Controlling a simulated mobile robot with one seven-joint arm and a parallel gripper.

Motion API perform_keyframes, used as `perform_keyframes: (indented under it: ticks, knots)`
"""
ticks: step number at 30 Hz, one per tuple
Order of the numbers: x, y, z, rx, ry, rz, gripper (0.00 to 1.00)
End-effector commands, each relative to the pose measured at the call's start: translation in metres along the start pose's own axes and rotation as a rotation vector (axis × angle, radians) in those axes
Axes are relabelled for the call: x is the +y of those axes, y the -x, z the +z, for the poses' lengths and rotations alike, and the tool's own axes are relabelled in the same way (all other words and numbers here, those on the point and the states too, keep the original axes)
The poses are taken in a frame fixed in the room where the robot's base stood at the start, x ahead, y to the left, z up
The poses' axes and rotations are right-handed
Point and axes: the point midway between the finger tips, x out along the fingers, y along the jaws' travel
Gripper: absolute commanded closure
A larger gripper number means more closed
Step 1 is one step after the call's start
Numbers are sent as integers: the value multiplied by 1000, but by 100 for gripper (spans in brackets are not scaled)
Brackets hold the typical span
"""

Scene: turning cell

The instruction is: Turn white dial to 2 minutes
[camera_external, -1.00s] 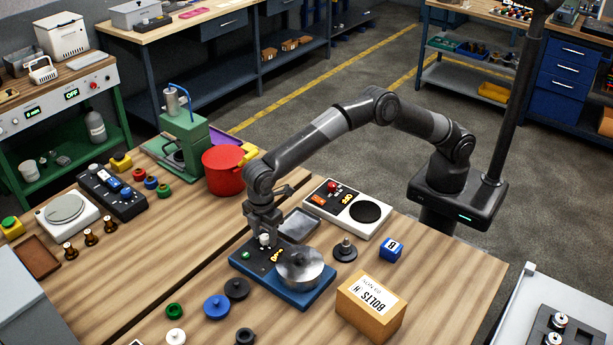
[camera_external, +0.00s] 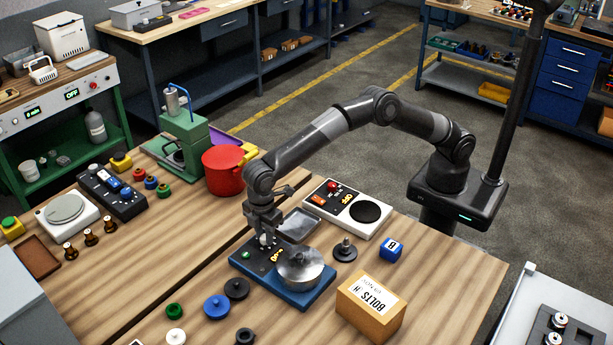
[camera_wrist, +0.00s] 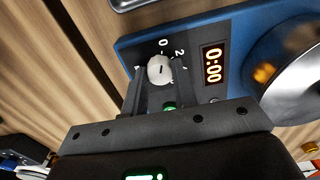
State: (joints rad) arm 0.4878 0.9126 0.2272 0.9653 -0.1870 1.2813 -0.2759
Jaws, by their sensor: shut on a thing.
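The white dial (camera_wrist: 160,69) sits on the blue device (camera_wrist: 128,46) with numbers around it; 0 and 2 are readable in the wrist view. The display (camera_wrist: 213,66) beside it reads 0:00. My gripper (camera_wrist: 155,88) is shut on the white dial, with its fingers on the dial's sides. In the external view my gripper (camera_external: 265,235) points down over the blue device (camera_external: 310,302), and the dial is mostly hidden by the fingers. A green button (camera_wrist: 169,107) shows between the fingers.
A metal pot (camera_external: 300,268) stands on the same device, right of the dial. A grey tray (camera_external: 300,228) lies just behind it. A cardboard box of bolts (camera_external: 371,308) and a black knob-like part (camera_external: 345,250) stand to the right. Discs lie in front.

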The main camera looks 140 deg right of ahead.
Motion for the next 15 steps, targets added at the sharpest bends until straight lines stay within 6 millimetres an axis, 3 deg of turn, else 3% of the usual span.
perform_keyframes:
  ticks: [15]
  knots:
    - [0,1,0,0,-326,2,97]
